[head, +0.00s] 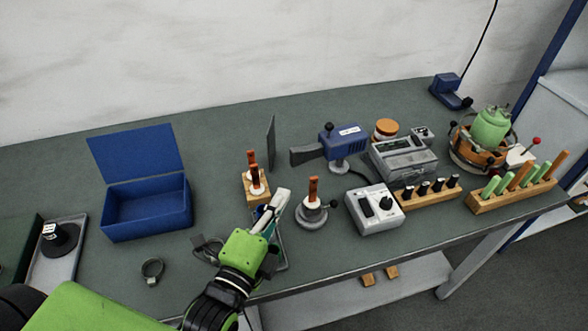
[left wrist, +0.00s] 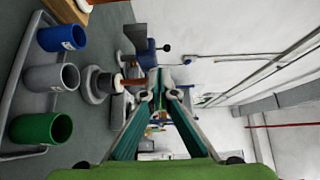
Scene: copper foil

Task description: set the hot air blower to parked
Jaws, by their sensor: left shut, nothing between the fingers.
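The hot air blower (head: 343,141) is a blue body with a grey nozzle pointing left and a black knob on top. It sits on a round grey stand at the middle back of the bench. It also shows, turned sideways, in the left wrist view (left wrist: 145,52), just beyond my fingertips. My left gripper (head: 282,196) is shut and empty, over the front middle of the bench, in front of and left of the blower, apart from it. The fingers also show closed together in the left wrist view (left wrist: 159,82). My right gripper is not in view.
A round base with a brown handle (head: 312,205) stands beside my left gripper. A grey control box (head: 374,210) is in front of the blower. An open blue box (head: 146,208) stands at left. The left wrist view shows blue, grey and green cups (left wrist: 40,130).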

